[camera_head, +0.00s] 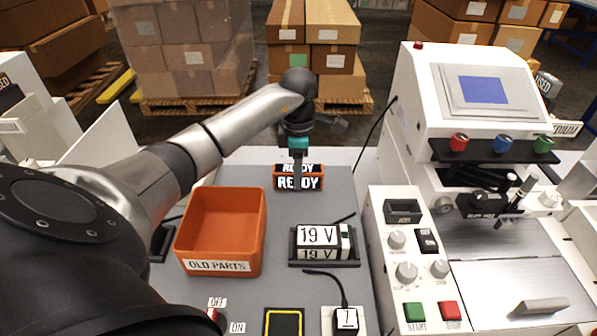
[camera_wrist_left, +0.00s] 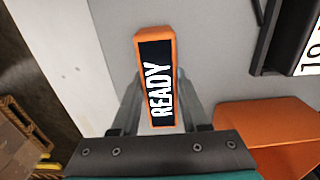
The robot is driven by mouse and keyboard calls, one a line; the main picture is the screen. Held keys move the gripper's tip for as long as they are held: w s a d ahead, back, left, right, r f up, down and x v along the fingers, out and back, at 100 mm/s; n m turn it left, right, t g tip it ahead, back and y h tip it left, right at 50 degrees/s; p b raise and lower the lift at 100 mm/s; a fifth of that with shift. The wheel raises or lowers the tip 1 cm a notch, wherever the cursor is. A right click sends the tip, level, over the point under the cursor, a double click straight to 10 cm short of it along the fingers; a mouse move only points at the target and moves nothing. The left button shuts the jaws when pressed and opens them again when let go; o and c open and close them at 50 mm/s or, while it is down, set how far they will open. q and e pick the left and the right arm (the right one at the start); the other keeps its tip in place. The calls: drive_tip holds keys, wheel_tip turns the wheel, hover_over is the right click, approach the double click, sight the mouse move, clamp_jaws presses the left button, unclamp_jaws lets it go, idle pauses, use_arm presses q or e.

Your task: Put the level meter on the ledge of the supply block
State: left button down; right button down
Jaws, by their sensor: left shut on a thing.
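An orange block with a black face reading READY (camera_head: 311,183) is at the back of the grey table; I take it to be the level meter. It also shows in the left wrist view (camera_wrist_left: 157,80), between the two fingers. My left gripper (camera_head: 298,183) points down and is shut on this block. Whether the block touches the table is hard to tell. A white block labelled 19 V (camera_head: 318,236), probably the supply block, sits in a black holder nearer the front. No ledge is clearly told apart on it. My right gripper is out of view.
An orange OLD PARTS bin (camera_head: 179,243) stands left of the 19 V block and looks empty. A white machine with knobs and START and STOP buttons (camera_head: 414,312) stands at the right. A cable plug (camera_head: 346,318) and a yellow-edged black pad (camera_head: 283,322) are in front.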

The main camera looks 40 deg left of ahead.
use_arm(q)
drive_tip(key=c, duration=0.9)
unclamp_jaws()
drive_tip(key=shift+f, duration=0.2)
drive_tip(key=o, duration=0.5)
drive_tip(key=shift+r, duration=0.1)
wheel_tip(320, 180, up, 12)
drive_tip(key=shift+r+p, duration=0.15)
drive_tip(key=shift+p, duration=0.3)
